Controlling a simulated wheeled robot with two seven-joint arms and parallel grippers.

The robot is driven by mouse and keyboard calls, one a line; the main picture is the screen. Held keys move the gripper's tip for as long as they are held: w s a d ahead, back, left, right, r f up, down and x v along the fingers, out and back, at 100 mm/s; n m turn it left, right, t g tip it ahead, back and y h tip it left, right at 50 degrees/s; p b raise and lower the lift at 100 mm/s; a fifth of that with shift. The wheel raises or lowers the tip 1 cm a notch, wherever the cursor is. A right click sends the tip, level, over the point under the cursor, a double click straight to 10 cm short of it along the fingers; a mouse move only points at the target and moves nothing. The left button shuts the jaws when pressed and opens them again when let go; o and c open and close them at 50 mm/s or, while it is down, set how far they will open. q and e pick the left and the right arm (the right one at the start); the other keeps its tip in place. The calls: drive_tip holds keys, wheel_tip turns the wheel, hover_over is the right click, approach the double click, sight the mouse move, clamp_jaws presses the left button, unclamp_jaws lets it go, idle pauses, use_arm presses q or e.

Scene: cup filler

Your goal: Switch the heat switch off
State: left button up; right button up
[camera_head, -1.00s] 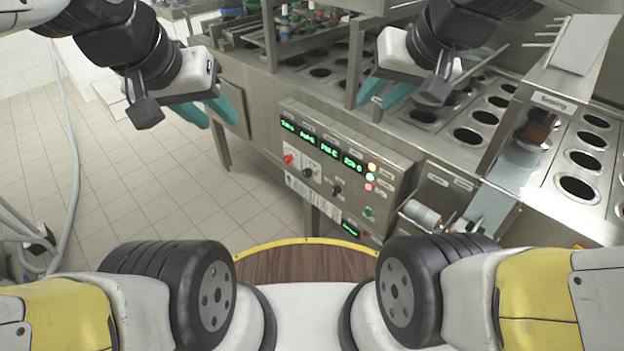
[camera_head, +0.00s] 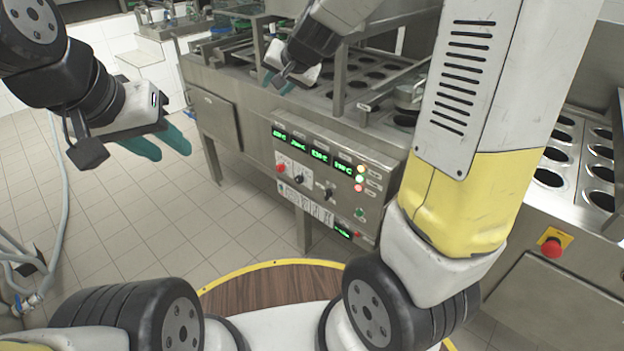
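The steel control panel (camera_head: 340,180) is on the front of the machine, at the centre of the view. It carries green number displays, a red knob (camera_head: 281,168), two black rotary switches, one near the red knob (camera_head: 299,179) and one further right (camera_head: 328,194), and a green button (camera_head: 360,213). Labels are too small to read, so I cannot tell which is the heat switch. My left gripper (camera_head: 158,143) is open and empty over the floor, left of the panel. My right gripper (camera_head: 278,83) is open, above and behind the panel near the machine's top.
The machine top with round cup holes (camera_head: 375,75) and steel frame posts stands behind the panel. My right arm hides much of the right side. A red emergency button (camera_head: 551,247) is at the right. Tiled floor (camera_head: 150,220) lies clear left of the panel.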

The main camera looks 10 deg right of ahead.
drive_tip(key=w+a+f+m+t+h, duration=0.1)
drive_tip(key=w+a+f+m+h, duration=0.15)
drive_tip(key=w+f, duration=0.75)
drive_tip(key=m+t+h, duration=0.1)
drive_tip(key=m+h, duration=0.3)
drive_tip(key=h, duration=1.1)
approach(325, 196)
drive_tip(key=x, duration=0.9)
drive_tip(key=shift+w+d, duration=0.1)
drive_tip(key=shift+r, duration=0.1)
clamp_jaws()
